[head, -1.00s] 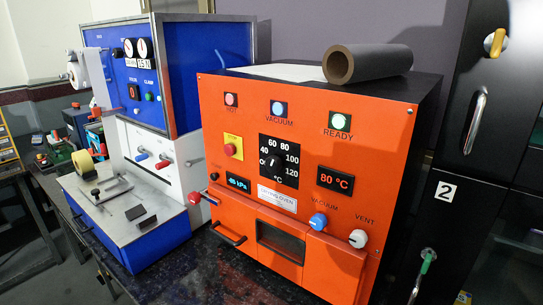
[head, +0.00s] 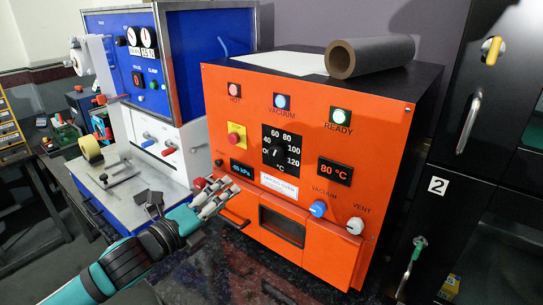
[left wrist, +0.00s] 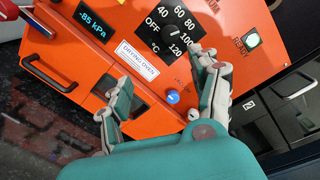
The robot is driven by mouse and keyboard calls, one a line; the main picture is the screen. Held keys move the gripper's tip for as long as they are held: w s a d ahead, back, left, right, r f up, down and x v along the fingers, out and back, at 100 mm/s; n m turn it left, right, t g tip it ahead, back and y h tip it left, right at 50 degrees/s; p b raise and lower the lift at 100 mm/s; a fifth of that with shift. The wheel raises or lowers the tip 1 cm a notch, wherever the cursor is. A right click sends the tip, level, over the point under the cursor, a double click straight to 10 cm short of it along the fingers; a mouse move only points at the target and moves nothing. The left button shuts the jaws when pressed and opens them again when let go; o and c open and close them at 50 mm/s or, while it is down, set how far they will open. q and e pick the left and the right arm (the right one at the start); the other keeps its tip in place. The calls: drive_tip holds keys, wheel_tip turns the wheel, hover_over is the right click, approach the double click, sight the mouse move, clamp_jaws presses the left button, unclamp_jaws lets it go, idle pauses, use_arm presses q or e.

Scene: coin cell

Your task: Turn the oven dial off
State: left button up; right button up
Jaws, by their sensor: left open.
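The orange drying oven (head: 240,110) stands on the dark counter. Its dial (head: 277,150) is a black knob on a black square plate marked from 40 to 120 °C. The dial also shows in the left wrist view (left wrist: 172,34), where the word OFF is readable on the plate. My left gripper (head: 226,193) is in front of the oven's left side, lower left of the dial and apart from it. In the left wrist view its fingers (left wrist: 158,82) are spread with nothing between them, and the dial lies beyond them. My right gripper is not in view.
A display (head: 335,172) reads 80 °C. A grey roll (head: 385,52) lies on the oven. A blue machine (head: 185,60) stands to the left.

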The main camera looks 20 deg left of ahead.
use_arm(q)
drive_tip(key=r+m, duration=0.1)
drive_tip(key=r, duration=0.1)
drive_tip(key=p, duration=0.6)
approach(274, 156)
drive_tip(key=shift+m+h, duration=0.3)
drive_tip(key=shift+h, duration=0.1)
drive_tip(key=x, duration=0.8)
drive_tip(key=shift+w+a+f, duration=0.1)
drive_tip(key=shift+w+a, duration=0.05)
drive_tip(key=shift+a, duration=0.05)
drive_tip(key=shift+w+d+f, duration=0.1)
drive_tip(key=shift+w+d, duration=0.05)
drive_tip(key=shift+w, duration=0.3)
drive_tip(key=c, duration=1.2)
